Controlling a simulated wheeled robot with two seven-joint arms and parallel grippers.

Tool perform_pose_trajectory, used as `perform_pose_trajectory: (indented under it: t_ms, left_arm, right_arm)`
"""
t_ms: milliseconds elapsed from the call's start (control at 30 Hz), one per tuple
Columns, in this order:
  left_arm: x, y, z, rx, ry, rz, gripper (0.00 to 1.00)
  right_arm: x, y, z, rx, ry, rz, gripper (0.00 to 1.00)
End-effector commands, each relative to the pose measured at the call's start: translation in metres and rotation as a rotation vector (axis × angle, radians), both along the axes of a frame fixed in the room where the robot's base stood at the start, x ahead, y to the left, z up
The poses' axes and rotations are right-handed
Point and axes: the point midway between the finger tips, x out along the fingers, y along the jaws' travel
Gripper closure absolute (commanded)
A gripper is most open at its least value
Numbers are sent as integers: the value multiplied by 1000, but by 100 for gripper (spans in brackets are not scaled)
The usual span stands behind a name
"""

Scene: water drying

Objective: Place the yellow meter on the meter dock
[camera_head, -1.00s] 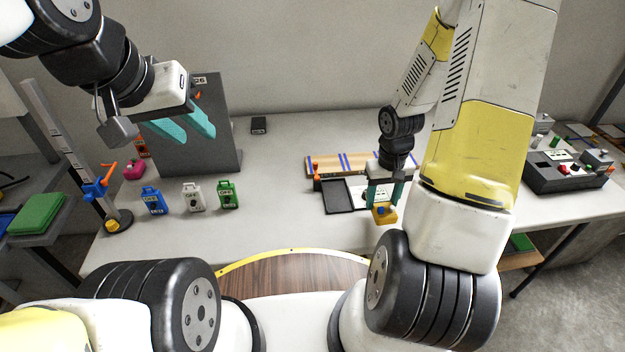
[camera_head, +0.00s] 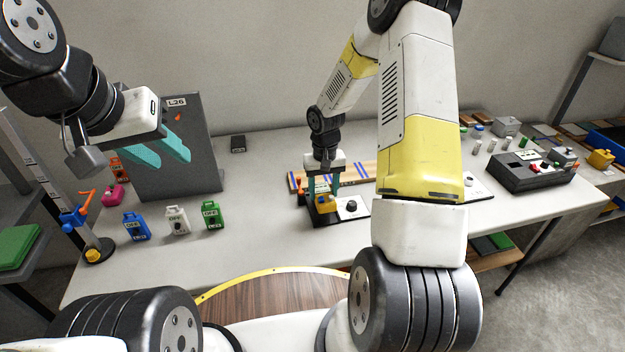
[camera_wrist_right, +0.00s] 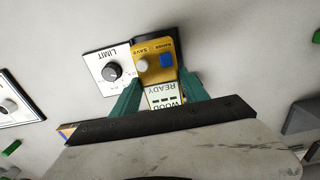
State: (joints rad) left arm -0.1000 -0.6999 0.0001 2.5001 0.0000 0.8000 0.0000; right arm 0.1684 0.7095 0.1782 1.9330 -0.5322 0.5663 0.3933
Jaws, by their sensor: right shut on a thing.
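The yellow meter (camera_head: 325,205) is between the teal fingers of my right gripper (camera_head: 323,190), which is shut on it. In the right wrist view the meter (camera_wrist_right: 153,56) shows a blue button, a grey button and a "WOOD READY" screen between the fingers. The black meter dock (camera_head: 325,222) is directly under the meter, left of a white dial panel (camera_head: 352,206); its dark edge also shows in the right wrist view (camera_wrist_right: 156,37). I cannot tell whether the meter touches the dock. My left gripper (camera_head: 168,152) is open and empty at the upper left.
A wooden board with blue stripes (camera_head: 373,172) lies behind the dock. Blue (camera_head: 136,227), white (camera_head: 177,221) and green (camera_head: 212,216) tagged items stand at the left before a grey upright panel (camera_head: 185,165). A dark control box (camera_head: 530,172) is at the right.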

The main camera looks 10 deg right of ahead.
Motion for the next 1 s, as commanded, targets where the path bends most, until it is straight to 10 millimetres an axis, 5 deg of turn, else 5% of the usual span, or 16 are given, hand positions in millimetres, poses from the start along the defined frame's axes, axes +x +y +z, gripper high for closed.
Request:
perform_pose_trajectory:
  t_ms: [300,667,700,800,1000]
  left_arm:
    - [0,0,0,0,0,0,64]
    - [0,0,0,0,0,0,64]
    - [0,0,0,0,0,0,64]
    - [0,0,0,0,0,0,64]
    - [0,0,0,0,0,0,64]
  right_arm:
    - [5,4,-35,1,1,0,100]
    - [6,4,-39,0,0,0,100]
    - [6,3,-38,0,0,0,40]
    - [6,3,-38,0,0,0,26]
    - [6,4,-38,0,0,0,26]
